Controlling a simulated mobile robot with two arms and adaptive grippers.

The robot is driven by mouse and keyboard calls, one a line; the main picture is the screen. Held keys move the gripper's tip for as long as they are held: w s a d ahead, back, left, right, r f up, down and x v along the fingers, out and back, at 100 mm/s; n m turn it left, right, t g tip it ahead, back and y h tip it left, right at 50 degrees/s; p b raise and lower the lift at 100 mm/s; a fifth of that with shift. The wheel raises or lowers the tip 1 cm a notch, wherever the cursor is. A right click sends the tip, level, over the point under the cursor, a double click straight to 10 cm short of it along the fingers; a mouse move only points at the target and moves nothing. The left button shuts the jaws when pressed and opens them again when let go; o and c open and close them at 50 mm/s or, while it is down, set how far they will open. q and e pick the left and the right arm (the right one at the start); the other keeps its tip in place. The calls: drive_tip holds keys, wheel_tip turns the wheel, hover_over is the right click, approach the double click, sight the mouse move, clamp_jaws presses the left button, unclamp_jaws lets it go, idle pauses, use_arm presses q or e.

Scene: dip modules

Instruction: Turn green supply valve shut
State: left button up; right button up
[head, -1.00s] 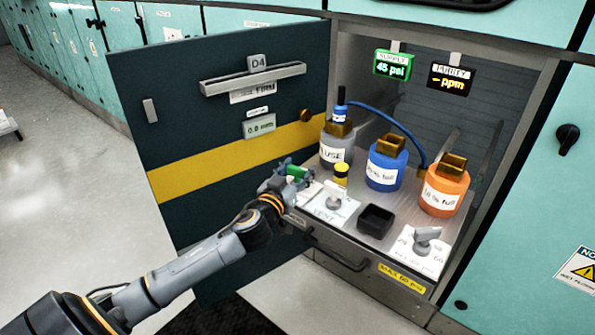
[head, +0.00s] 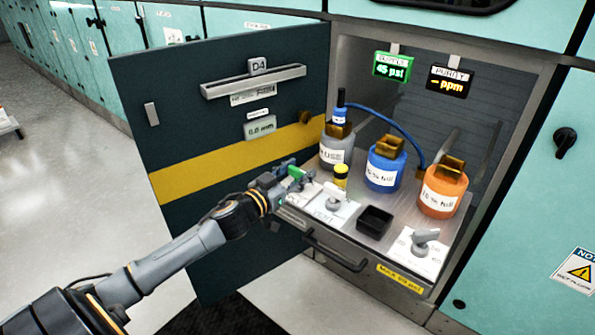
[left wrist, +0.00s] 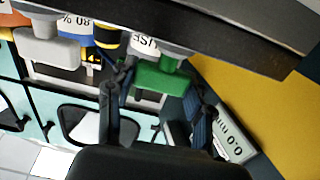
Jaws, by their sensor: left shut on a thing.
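The green supply valve handle (head: 297,173) sits at the left front edge of the pull-out shelf. My left gripper (head: 290,176) is shut on it. In the left wrist view the green handle (left wrist: 160,77) is between the two fingers of my left gripper (left wrist: 157,100), which partly cover its surroundings. The supply display (head: 393,66) at the top of the cabinet is green and reads 45 psi. My right gripper is not in view.
A grey valve handle (head: 333,195) on a white label stands just right of the gripper, and another (head: 424,237) is at the right front. Grey, blue (head: 385,168) and orange (head: 443,190) bottles stand behind. The open dark door (head: 225,130) is close on the left.

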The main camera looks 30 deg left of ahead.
use_arm(q)
drive_tip(key=o, duration=1.2)
drive_tip(key=shift+s, duration=0.1)
drive_tip(key=s, duration=0.7)
drive_tip(key=s+a, duration=0.1)
drive_tip(key=s, duration=0.3)
drive_tip(key=shift+s, duration=0.35)
